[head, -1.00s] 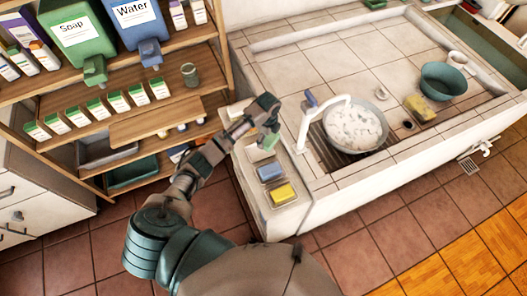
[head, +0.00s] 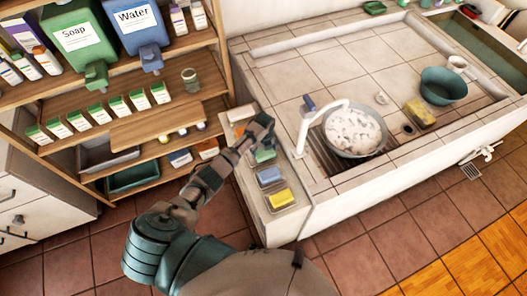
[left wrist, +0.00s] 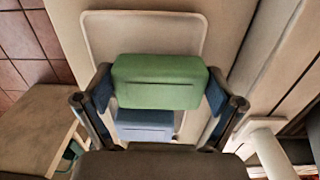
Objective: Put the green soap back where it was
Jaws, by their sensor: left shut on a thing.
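The green soap (left wrist: 160,82) is held between the two fingers of my left gripper (left wrist: 160,92) in the left wrist view. In the head view the green soap (head: 265,156) shows partly behind the gripper (head: 265,138), over the ledge left of the basin. A pale tray (left wrist: 140,18) lies beneath it; whether the soap touches it, I cannot tell. A blue soap (head: 270,176) and a yellow soap (head: 280,199) lie in a row nearer me on the ledge. The blue soap (left wrist: 145,127) also shows partly below the green one. My right gripper is not in view.
A white faucet (head: 312,128) and a foam-filled bowl (head: 355,132) stand right of the ledge. A teal bowl (head: 443,86) and a yellow sponge (head: 420,113) are farther right. A wooden shelf (head: 157,127) with bottles and boxes stands close on the left.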

